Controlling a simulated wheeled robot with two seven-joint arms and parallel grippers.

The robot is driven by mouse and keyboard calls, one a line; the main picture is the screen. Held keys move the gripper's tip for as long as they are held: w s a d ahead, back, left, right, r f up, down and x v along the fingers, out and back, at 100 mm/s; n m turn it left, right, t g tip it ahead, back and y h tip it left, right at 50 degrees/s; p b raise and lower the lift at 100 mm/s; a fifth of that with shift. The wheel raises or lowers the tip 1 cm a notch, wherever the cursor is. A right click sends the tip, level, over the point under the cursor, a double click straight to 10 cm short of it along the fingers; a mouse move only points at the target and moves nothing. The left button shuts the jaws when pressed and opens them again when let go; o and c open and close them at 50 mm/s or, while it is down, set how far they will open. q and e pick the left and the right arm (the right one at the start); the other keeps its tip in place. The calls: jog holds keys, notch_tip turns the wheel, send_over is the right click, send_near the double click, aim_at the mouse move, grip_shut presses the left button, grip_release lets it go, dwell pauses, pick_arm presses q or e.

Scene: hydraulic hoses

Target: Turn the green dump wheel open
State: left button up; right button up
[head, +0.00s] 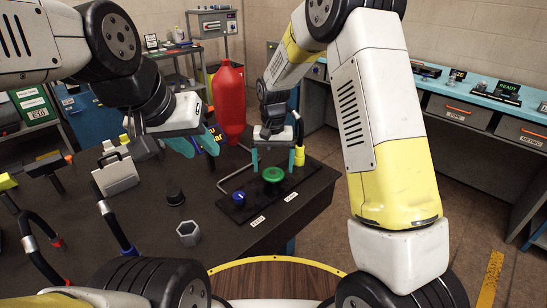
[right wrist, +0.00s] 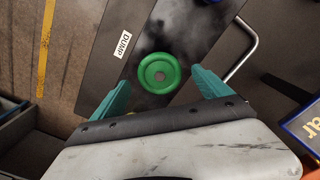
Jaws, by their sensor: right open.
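The green dump wheel (head: 273,175) is a small round handwheel on a dark panel (head: 312,184) at the table's right end. My right gripper (head: 277,166) is above it, pointing down, open and empty. In the right wrist view the wheel (right wrist: 159,73) shows between and just beyond the teal fingertips (right wrist: 160,82), with clear gaps on both sides. A DUMP label (right wrist: 123,44) is beside the wheel. I cannot tell how far the wheel is turned. My left gripper (head: 196,147) is over the table to the left, its teal fingers apart and empty.
A blue knob (head: 238,197) sits on the same panel, left of the wheel. A bent metal bar (head: 234,178) runs behind the panel. A red cylinder (head: 229,100) stands behind. A hex nut (head: 188,233), black cap (head: 175,198) and hoses (head: 40,245) occupy the table's left.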

aim_at(274, 172)
notch_tip(274, 172, up, 6)
jog(key=shift+r, duration=0.15)
dwell(0.3)
jog(key=shift+s+d+r, duration=0.1)
jog(key=shift+d+r, duration=0.05)
jog(key=shift+r, duration=0.05)
jog(key=s+d+r+t+y, duration=0.1)
jog(key=s+d+r, duration=0.35)
jog(key=r, duration=0.35)
jog(key=s+d+r+t, duration=0.2)
jog(key=s+d+r, duration=0.2)
jog(key=s, duration=0.6)
jog(key=s+d+r+t+y, duration=0.1)
jog(key=s+d+r+t, duration=0.2)
jog(key=s+d, duration=0.3)
jog(key=s+r, duration=0.1)
jog(key=s, duration=0.3)
jog(key=shift+n, duration=0.4)
